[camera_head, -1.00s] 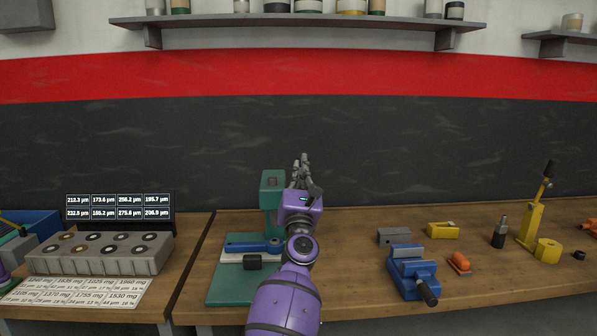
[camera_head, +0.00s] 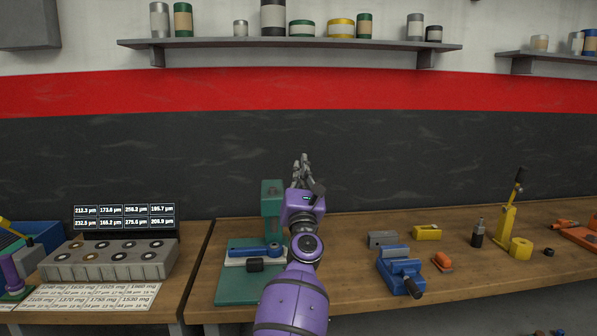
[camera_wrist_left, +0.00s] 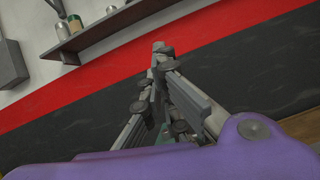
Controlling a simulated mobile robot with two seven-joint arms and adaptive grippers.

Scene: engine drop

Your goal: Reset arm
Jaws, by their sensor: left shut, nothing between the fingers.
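My left arm is purple and rises from the bottom middle of the head view. Its left gripper (camera_head: 303,168) points up and away, in front of the dark wall and just right of the green press column. In the left wrist view the gripper's fingers (camera_wrist_left: 160,52) meet at the tips with nothing between them. The gripper is clear of the bench. My right gripper does not show.
The green press (camera_head: 272,195) stands close left of my arm. A blue vise (camera_head: 400,270), grey block (camera_head: 383,239), yellow block (camera_head: 427,232) and yellow lever tool (camera_head: 508,215) stand right. A grey block with rings (camera_head: 110,262) is left. A shelf (camera_head: 300,45) hangs above.

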